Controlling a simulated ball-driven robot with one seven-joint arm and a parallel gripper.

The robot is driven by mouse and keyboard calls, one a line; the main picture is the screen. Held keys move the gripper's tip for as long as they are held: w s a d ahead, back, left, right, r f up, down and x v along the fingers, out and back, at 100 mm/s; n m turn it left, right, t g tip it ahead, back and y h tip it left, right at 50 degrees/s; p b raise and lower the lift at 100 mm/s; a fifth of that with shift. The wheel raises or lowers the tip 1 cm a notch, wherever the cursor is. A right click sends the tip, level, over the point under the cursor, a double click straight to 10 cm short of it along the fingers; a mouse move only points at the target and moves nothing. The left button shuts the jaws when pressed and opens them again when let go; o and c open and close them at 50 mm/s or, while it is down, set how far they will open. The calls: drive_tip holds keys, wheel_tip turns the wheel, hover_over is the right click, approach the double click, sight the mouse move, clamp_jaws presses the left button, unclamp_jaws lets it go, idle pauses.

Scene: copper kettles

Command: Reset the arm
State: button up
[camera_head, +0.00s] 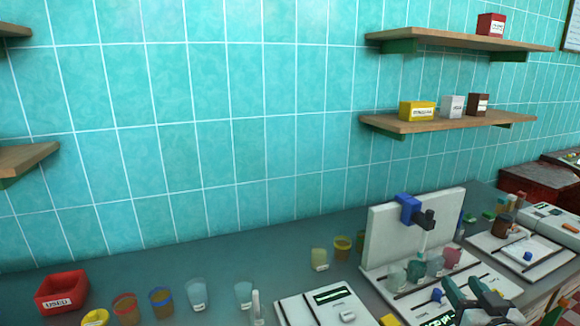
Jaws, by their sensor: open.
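My gripper (468,290) shows at the bottom right as dark shapes with teal parts, cut off by the lower edge. Its two fingers stand apart, and I see nothing held between them. It is in front of the white stand (440,205) with a blue and black head. How high it is above the bench, and whether it touches anything, I cannot tell.
The grey bench (225,260) runs along a teal tiled wall. A red bin marked USED (62,291) and several cups stand at the left. A white scale (322,306) is at the bottom middle. Wooden shelves (450,120) with small boxes hang at the right.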

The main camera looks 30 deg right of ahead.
drive_tip(key=a+f+n+g+y, duration=0.4)
drive_tip(key=a+f+g+y, duration=0.3)
drive_tip(key=a+f, duration=1.05)
drive_tip(key=s+a+f+n+g+y, duration=0.3)
drive_tip(key=s+a+f+g, duration=0.2)
drive_tip(key=s+a+f, duration=0.2)
drive_tip(key=s+a, duration=0.2)
drive_tip(key=s, duration=0.1)
drive_tip(key=shift+s+a+f, duration=0.3)
drive_tip(key=shift+a+f, duration=0.05)
drive_tip(key=shift+a, duration=0.05)
